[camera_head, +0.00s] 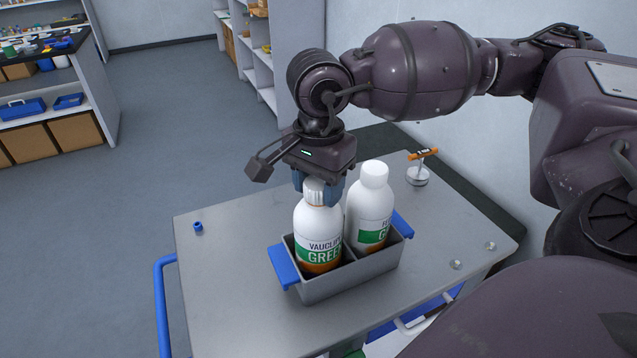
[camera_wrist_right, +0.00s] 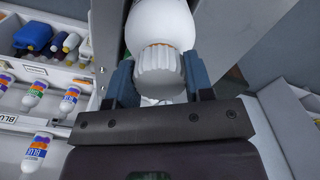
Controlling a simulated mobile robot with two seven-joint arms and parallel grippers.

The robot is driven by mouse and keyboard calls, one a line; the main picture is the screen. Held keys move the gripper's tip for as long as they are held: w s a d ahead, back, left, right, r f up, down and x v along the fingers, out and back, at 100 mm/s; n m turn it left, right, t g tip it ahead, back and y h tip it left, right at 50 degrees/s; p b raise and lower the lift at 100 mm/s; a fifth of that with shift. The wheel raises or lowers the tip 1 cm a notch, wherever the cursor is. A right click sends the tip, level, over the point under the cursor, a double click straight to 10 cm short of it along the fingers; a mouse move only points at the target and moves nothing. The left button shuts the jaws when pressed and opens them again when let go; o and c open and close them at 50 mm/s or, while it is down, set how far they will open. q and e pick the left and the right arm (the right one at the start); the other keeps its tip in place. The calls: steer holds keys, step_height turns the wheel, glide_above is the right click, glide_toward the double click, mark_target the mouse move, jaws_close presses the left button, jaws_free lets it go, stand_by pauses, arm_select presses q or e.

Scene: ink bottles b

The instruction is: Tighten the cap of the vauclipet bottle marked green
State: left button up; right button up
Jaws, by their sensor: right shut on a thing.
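The vauclipet bottle marked green (camera_head: 318,236) is white with a green label band and stands upright in the left compartment of a grey carrier (camera_head: 345,280). My right gripper (camera_head: 318,192) comes down from above and is shut on the bottle's white ribbed cap (camera_head: 314,190). In the right wrist view the cap (camera_wrist_right: 158,72) sits between the two blue-grey fingers, with a thin orange ring between cap and bottle. Whether the cap is fully seated cannot be told. My left gripper is not in view.
A second white bottle with a green label (camera_head: 370,210) stands in the carrier's right compartment, close beside the gripper. The carrier has blue handles. A small blue part (camera_head: 198,227) and an orange-handled tool (camera_head: 420,170) are on the grey cart top (camera_head: 225,290). Its left side is mostly clear.

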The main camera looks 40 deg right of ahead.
steer(key=m, duration=0.4)
steer(key=shift+m, duration=0.3)
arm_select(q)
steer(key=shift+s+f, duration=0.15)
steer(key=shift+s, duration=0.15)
arm_select(e)
steer(key=shift+m, duration=0.6)
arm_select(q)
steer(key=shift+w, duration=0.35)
arm_select(e)
steer(key=o, duration=0.9)
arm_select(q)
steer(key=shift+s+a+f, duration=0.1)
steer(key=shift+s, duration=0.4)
arm_select(e)
steer(key=shift+r, duration=0.1)
